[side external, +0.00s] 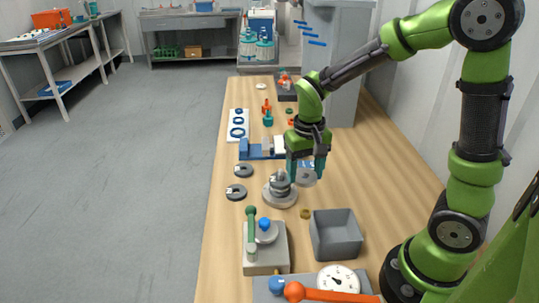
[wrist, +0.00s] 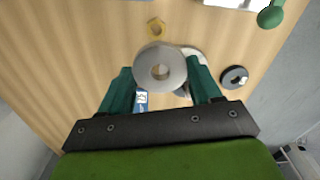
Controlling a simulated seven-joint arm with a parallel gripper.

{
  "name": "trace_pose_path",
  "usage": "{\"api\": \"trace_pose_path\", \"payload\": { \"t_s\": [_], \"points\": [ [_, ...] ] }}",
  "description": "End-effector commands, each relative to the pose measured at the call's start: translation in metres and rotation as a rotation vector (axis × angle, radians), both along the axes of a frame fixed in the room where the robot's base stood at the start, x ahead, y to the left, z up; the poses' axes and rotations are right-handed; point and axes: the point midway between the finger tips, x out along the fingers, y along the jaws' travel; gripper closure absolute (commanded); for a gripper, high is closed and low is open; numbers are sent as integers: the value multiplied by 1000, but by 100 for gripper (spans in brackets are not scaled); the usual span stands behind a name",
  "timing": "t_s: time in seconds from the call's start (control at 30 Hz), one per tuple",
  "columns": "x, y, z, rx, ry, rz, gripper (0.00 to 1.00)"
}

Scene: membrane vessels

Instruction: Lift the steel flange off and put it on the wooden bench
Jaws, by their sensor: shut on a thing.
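The steel flange (wrist: 147,72) is a grey disc with a round centre hole, held between the green fingers of my gripper (wrist: 160,88) in the wrist view. In the side view my gripper (side external: 306,168) points down, shut on the flange (side external: 306,179), which appears raised above the wooden bench (side external: 375,190). The flange is to the right of the grey stepped vessel (side external: 280,193) and apart from it in that view. In the wrist view the flange hides most of the vessel.
A grey open bin (side external: 336,236) and a brass nut (side external: 305,213) are nearer the camera. Two dark rings (side external: 236,192) lie left of the vessel. A blue vise-like fixture (side external: 258,151) stands behind. Bare bench lies right of my gripper.

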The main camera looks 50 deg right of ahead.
Motion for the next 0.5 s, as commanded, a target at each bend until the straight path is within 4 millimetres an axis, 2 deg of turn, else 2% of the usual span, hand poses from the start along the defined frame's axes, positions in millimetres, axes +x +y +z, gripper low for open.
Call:
{"api": "trace_pose_path", "payload": {
  "t_s": [0.03,0.1,0.2,0.33,0.5],
  "points": [
    [-15,1,3,0,-4,0,77],
    [-33,2,4,0,-4,0,77],
    [-52,3,6,1,-4,0,77],
    [-69,4,7,-1,-3,0,77],
    [-80,4,11,-1,-3,0,77]
  ]
}}
